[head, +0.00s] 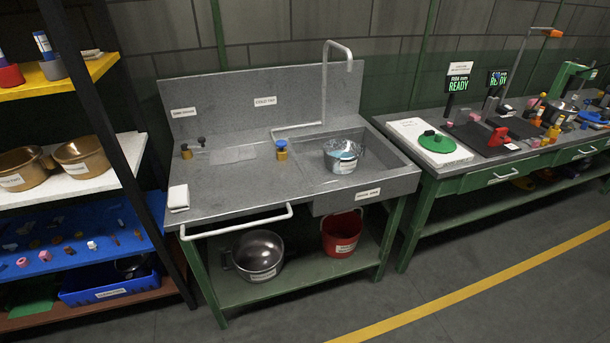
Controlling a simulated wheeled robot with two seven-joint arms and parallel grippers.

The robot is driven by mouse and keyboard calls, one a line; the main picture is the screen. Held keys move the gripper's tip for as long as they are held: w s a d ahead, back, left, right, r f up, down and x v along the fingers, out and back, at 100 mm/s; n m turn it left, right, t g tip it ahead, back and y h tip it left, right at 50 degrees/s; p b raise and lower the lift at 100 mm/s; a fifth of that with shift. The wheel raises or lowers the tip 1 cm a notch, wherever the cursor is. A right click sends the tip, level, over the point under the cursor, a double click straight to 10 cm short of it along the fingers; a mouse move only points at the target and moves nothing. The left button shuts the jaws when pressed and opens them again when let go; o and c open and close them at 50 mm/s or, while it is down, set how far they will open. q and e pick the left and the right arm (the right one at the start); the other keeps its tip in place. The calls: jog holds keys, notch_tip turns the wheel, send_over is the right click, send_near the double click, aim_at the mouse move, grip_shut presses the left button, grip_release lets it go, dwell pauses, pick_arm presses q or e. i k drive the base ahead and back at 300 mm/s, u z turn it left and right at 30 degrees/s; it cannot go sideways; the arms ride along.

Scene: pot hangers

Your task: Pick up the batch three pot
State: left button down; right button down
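Several labelled vessels could be the batch three pot, but their labels are too small to read. Two copper-brown pots stand on the white shelf at the left, a left one (20,165) and a right one (82,155). A dark metal pot (257,252) with a white label sits on the lower shelf under the sink bench. Neither of my grippers is in view.
The grey sink bench (235,155) has a towel rail (240,221) across its front. A red bucket (341,232) stands on its lower shelf. A dark upright post borders the left shelving. A cluttered green workbench (470,182) stands at right. The floor in front is clear.

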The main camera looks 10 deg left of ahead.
aim_at(342, 156)
jog(key=u, duration=0.2)
jog(key=i, duration=1.35)
jog(key=z, duration=0.1)
